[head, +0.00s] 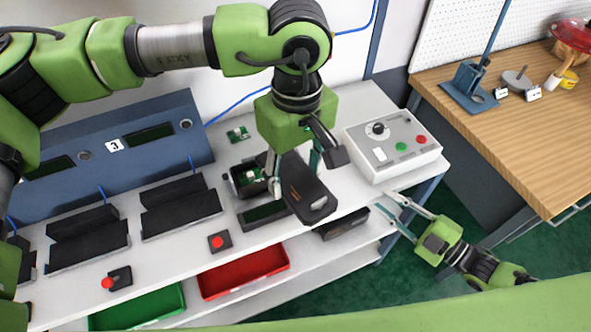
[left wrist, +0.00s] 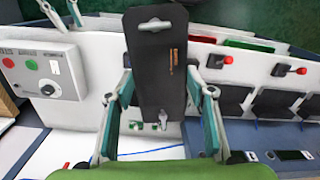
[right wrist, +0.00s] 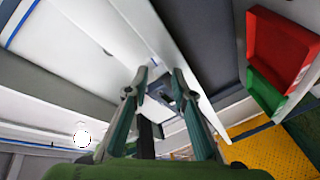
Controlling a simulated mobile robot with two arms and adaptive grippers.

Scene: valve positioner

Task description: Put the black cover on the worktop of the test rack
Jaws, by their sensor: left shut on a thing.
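The black cover (head: 305,190) is a long flat plate, held tilted above the white worktop (head: 352,103) of the test rack. My left gripper (head: 297,168) is shut on it. In the left wrist view the cover (left wrist: 155,65) stands between the two fingers (left wrist: 160,85). Just left of it in the head view, an open black housing (head: 246,180) with a green board sits on the worktop, partly hidden by the cover and gripper. My right gripper (head: 392,208) is open and empty beside the rack's lower right edge; its spread fingers also show in the right wrist view (right wrist: 160,75).
A control box (head: 396,148) with a knob and buttons stands at the worktop's right end. A small green board (head: 238,133) lies behind the housing. Red (head: 243,272) and green (head: 140,308) bins sit on the lower shelf. A wooden table (head: 510,125) is at right.

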